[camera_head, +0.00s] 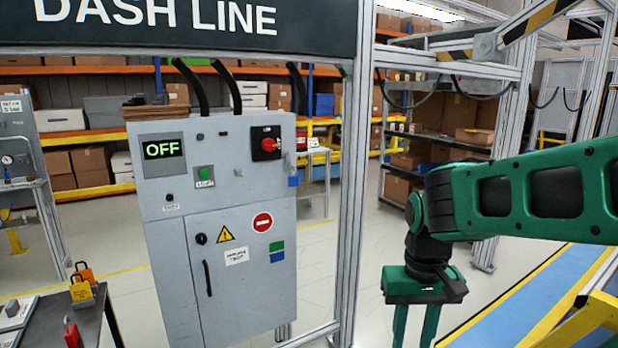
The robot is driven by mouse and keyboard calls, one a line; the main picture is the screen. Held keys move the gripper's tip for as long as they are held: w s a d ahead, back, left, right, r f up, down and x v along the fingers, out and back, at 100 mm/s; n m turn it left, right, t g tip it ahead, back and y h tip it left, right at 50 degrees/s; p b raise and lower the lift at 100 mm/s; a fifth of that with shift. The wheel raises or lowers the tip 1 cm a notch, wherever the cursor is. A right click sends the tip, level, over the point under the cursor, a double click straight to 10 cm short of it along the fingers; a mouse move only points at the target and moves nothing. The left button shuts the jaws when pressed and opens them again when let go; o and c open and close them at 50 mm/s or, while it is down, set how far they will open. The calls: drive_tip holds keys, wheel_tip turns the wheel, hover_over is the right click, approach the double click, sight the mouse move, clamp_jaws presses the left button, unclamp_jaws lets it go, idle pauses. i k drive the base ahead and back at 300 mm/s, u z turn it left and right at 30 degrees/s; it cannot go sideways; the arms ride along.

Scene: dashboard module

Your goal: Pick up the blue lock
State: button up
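No blue padlock shows clearly. A small blue block (293,181) sits at the right edge of the grey control cabinet (225,225); it is too small to tell if it is a lock. Yellow (80,290), orange (84,272) and red (72,332) padlocks stand on a dark table (95,318) at the lower left. My green gripper (416,330) points down at the lower middle right, well to the right of the cabinet and table. Its two fingers are apart with nothing seen between them; their tips are cut off by the frame's bottom edge.
A metal frame post (350,200) stands between the cabinet and my arm. The cabinet carries an OFF display (163,149) and a red rotary switch (267,143). A yellow rail (597,312) is at the lower right. Open floor lies behind my gripper.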

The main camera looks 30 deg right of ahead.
sight(292, 180)
drive_tip(key=z, duration=0.1)
drive_tip(key=i, duration=0.9)
